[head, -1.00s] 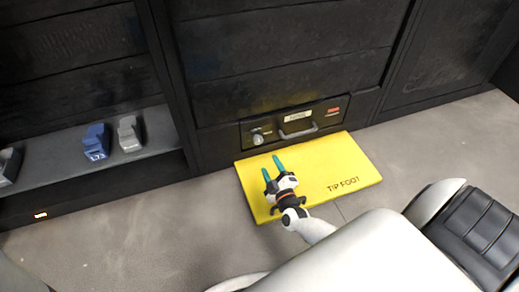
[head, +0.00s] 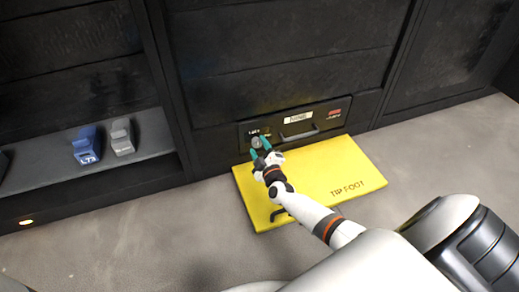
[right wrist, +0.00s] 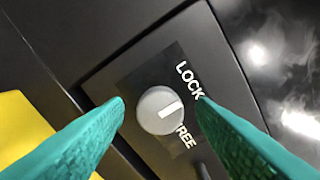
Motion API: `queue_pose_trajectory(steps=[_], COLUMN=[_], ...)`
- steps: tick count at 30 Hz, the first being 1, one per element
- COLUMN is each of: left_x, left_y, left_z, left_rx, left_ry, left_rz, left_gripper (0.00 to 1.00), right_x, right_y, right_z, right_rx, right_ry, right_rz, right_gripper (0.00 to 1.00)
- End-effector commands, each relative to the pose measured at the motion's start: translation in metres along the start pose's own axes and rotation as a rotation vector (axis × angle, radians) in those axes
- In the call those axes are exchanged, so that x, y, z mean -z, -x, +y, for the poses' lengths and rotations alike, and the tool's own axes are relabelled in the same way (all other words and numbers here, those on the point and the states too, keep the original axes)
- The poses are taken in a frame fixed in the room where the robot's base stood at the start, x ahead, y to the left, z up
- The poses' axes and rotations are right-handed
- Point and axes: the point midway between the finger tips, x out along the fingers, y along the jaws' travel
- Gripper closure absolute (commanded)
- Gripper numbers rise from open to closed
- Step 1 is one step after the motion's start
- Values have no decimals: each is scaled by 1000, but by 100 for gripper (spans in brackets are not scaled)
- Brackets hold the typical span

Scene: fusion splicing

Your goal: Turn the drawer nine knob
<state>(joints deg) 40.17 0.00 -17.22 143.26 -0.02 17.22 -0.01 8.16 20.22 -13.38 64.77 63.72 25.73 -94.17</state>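The drawer (head: 318,123) is a low black panel with a pale label that seems to read NINE. Its round grey knob (head: 255,142) is at the panel's left end. In the right wrist view the knob (right wrist: 158,112) shows a short white mark, beside the words LOCK and FREE, the latter partly hidden. My right gripper (head: 260,148) is open, its teal fingers pointing at the knob. In the right wrist view the fingertips (right wrist: 160,104) lie either side of the knob, with gaps; I cannot tell their depth exactly. My left gripper is out of view.
A yellow mat (head: 335,180) marked TIP FOOT lies on the floor before the drawer. A drawer handle (head: 299,134) is right of the knob. A blue block (head: 86,147) and a grey block (head: 122,138) sit on the left shelf (head: 50,176).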

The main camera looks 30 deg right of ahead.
Motion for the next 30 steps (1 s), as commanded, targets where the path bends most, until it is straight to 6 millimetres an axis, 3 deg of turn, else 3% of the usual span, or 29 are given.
queue_pose_trajectory(steps=[1,7,19,30], left_x=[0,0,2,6], left_y=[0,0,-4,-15], left_z=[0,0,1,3], left_rx=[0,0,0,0], left_ry=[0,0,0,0], left_rz=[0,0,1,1], left_gripper=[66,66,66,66], right_x=[0,0,-1,-1], right_y=[0,0,0,0], right_z=[0,0,-1,-1], right_rx=[0,0,0,-1], right_ry=[0,0,-77,-374], right_rz=[0,0,0,1], right_gripper=[57,90,91,91])
